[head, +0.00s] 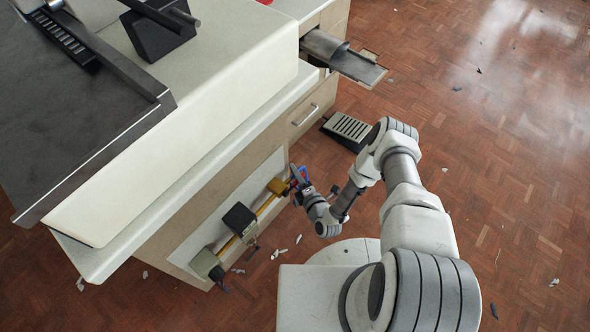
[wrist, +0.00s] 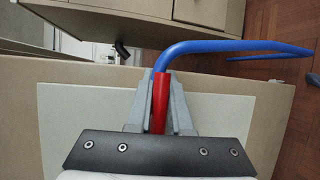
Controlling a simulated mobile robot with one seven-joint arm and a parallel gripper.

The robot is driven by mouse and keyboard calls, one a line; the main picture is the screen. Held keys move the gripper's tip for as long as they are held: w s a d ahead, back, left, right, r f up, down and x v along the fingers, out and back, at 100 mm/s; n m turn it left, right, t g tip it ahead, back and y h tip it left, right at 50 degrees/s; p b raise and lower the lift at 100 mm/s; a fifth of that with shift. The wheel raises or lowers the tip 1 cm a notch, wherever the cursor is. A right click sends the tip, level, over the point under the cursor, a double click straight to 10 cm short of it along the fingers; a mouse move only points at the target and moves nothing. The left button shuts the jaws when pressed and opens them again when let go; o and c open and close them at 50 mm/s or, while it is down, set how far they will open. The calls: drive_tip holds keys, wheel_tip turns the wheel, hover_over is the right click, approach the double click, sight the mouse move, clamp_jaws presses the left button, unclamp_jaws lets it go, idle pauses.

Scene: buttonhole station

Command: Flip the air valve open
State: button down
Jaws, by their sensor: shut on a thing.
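The air valve (head: 277,186) is a brass-coloured block on the yellow pipe, on the side panel of the station in the head view. My gripper (head: 300,179) is at its right end, and the fingers cover much of that spot. In the wrist view a red bar (wrist: 160,100), which looks like the valve's lever, lies between the two grey fingers, and my gripper (wrist: 160,84) is shut on it. A blue curved tube (wrist: 225,47) runs from the bar's far end off to the right. Where the bar joins the valve is hidden.
A black box (head: 239,219) and a grey-green block (head: 206,263) sit along the pipe. A foot pedal (head: 348,130) stands on the floor beyond my arm. The worktop (head: 185,150) overhangs the panel.

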drive_tip(key=shift+w+r, duration=0.1)
drive_tip(key=shift+w, duration=0.05)
drive_tip(key=c, duration=0.8)
unclamp_jaws()
drive_tip(key=shift+c, duration=0.2)
drive_tip(key=shift+s+d, duration=0.15)
drive_tip(key=shift+s, duration=0.1)
